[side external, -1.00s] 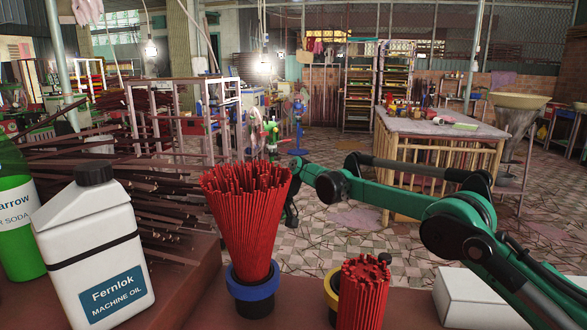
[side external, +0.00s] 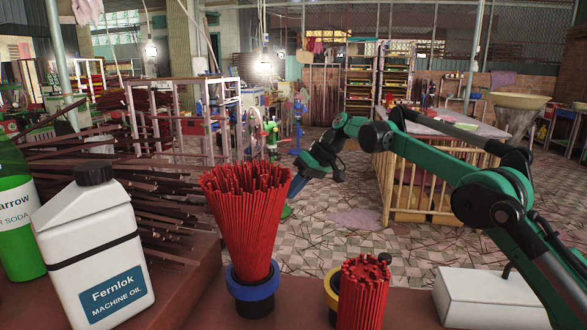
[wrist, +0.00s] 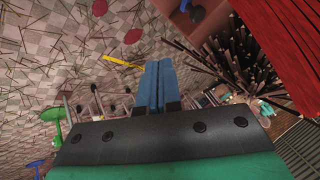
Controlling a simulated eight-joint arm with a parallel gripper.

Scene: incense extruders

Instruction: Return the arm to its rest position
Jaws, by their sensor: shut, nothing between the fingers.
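My gripper shows in the wrist view as two blue fingers (wrist: 158,72) pressed together with nothing between them. In the side view its end is small and partly hidden behind the tall red incense bundle (side external: 246,215), so the fingers are not clear there. That bundle flares upward from a dark cup with a blue ring (side external: 253,289). My arm reaches in from the right, its elbow raised over the floor, its wrist angled down to the left. A large red mass, seemingly incense, fills the upper right corner of the wrist view.
A shorter red bundle (side external: 362,295) stands by a yellow-ringed cup (side external: 331,286). A white machine oil jug (side external: 95,255) and green soda bottle (side external: 20,215) stand left. A white box (side external: 490,298) lies under my arm. Dark sticks (side external: 160,205) are piled behind the jug.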

